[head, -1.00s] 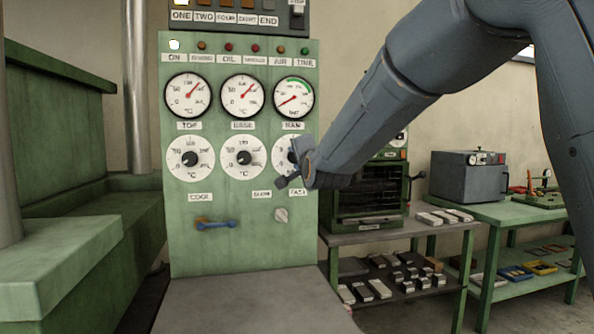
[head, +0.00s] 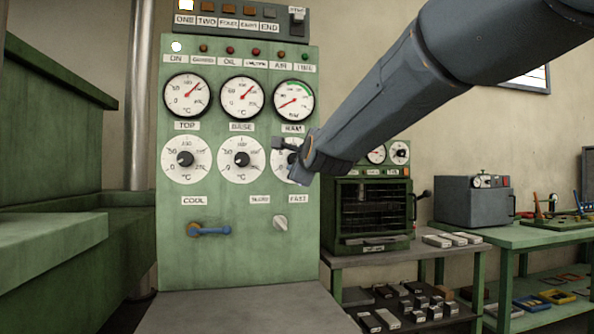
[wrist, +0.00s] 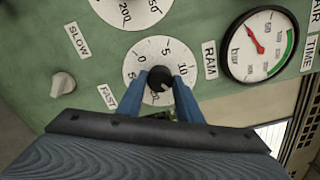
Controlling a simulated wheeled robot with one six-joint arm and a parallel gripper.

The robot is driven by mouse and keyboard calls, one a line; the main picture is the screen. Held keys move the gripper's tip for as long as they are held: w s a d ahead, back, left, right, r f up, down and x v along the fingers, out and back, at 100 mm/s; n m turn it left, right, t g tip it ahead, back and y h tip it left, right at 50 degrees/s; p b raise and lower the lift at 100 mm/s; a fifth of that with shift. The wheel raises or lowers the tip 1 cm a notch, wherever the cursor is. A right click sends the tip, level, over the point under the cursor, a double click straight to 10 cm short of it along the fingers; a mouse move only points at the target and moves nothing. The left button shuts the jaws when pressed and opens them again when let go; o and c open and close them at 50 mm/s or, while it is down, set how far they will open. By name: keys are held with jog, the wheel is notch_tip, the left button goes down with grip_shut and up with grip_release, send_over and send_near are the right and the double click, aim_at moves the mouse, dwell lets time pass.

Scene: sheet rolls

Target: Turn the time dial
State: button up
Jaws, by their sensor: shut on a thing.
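The time dial (wrist: 150,54) has a white face with numbers and a black knob (wrist: 160,78) at its centre. It is the right dial of the lower row, under the RAM gauge. In the head view the dial (head: 283,167) is partly hidden by my arm. My gripper (wrist: 158,82) has its two blue fingers on either side of the black knob and is shut on it. In the head view my gripper (head: 287,145) is at the dial, seen from the side.
To the right stand a small oven (head: 373,210) and a bench with a grey box (head: 472,203).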

dwell(0.3)
jog(key=o, duration=1)
jog(key=shift+o, duration=0.2)
jog(key=v, duration=0.7)
jog(key=shift+s+b, duration=0.4)
jog(key=shift+d, duration=0.1)
